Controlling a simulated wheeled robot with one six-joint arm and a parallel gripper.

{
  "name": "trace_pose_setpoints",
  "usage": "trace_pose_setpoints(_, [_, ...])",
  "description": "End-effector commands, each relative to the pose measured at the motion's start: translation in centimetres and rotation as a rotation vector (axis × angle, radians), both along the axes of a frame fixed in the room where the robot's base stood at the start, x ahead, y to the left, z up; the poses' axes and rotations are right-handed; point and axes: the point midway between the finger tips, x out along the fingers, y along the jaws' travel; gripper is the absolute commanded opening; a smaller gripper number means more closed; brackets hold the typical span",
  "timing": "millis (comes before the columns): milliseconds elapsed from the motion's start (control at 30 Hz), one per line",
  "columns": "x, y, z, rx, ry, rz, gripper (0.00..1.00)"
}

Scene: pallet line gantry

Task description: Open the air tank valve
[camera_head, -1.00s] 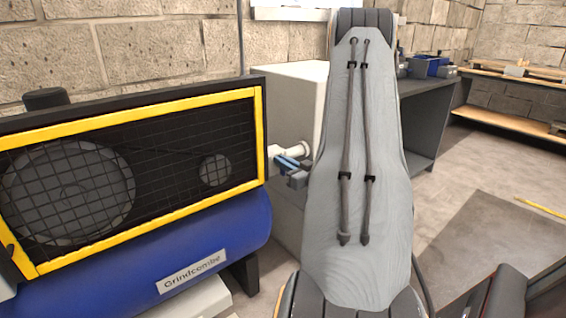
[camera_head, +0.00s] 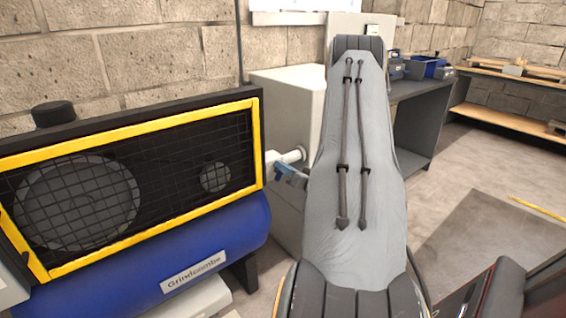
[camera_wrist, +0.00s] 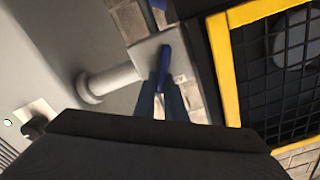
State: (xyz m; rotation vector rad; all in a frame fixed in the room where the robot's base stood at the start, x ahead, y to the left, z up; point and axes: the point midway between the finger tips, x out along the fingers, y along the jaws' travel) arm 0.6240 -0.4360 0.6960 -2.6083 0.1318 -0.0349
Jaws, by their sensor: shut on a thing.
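The blue air tank (camera_head: 130,265) with a "Grindcombe" label lies at the left of the head view, under a yellow-framed mesh guard (camera_head: 130,185). A pale valve pipe (camera_head: 291,156) sticks out between the tank and a light grey cabinet. The valve's blue handle (camera_wrist: 165,64) shows in the wrist view beside the pale valve body (camera_wrist: 145,52). My gripper (camera_wrist: 163,92) is shut on the blue handle, its narrow fingers at the handle's near part. In the head view my gripper (camera_head: 290,174) shows only partly at the valve; my arm hides much of that area.
The grey cabinet (camera_head: 278,115) stands close behind the valve. The guard's yellow frame (camera_wrist: 222,65) is close to the right of my gripper in the wrist view. A workbench (camera_head: 415,88) and a wooden shelf (camera_head: 500,112) stand farther back.

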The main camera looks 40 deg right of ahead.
Motion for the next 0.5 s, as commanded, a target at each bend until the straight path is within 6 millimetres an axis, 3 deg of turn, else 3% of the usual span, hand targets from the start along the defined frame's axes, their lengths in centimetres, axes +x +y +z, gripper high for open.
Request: trace_pose_setpoints(500, [-0.11,-0.91,-0.68,0.488,-0.050,-0.001,0.00])
